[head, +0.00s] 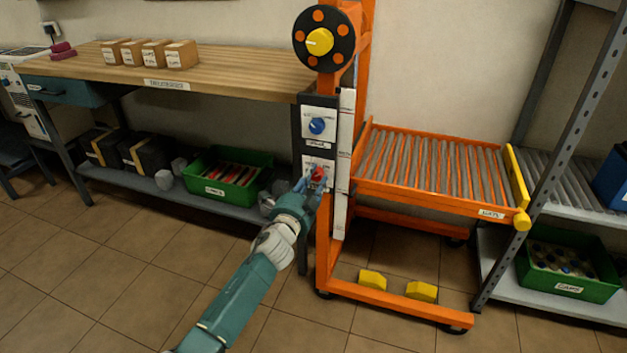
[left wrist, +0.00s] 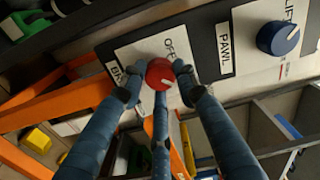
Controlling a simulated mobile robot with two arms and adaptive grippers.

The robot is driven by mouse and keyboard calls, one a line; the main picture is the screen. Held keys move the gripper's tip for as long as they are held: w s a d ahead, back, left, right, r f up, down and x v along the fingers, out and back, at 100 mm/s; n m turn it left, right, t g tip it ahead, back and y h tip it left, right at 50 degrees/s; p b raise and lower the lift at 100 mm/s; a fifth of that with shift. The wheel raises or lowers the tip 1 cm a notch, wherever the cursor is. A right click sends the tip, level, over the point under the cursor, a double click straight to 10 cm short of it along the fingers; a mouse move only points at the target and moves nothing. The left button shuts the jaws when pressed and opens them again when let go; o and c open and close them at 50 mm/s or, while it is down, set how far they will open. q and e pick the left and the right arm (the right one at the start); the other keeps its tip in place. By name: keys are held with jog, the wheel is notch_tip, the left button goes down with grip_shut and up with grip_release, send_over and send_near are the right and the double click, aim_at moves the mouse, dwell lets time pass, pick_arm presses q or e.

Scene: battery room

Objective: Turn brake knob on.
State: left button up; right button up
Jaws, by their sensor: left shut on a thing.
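The red brake knob (head: 318,173) sits low on the dark control panel (head: 299,150) on the orange hoist frame. In the left wrist view the red knob (left wrist: 160,74) is on a white plate, with lettering like "OFF" beside it and a partly covered label starting "BR". A pale pointer mark shows on its face; its exact setting is hard to tell. My left gripper (head: 311,186) is at the knob, its fingers (left wrist: 155,82) closed around it. A blue knob (head: 317,126) is above it on the panel, by the label PAWL (left wrist: 225,50). My right gripper is not in view.
A wooden workbench (head: 220,72) with several small boxes stands left; a green bin (head: 215,190) is on its lower shelf. An orange roller table (head: 430,170) extends right of the frame. The tiled floor (head: 130,260) in front is clear.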

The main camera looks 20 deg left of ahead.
pick_arm(q)
jog(key=o, duration=1.2)
jog(key=shift+a+f, duration=0.1)
jog(key=shift+f, duration=0.05)
jog(key=shift+c, duration=0.2)
jog(key=s, duration=1.2)
jog(key=shift+a, duration=0.2)
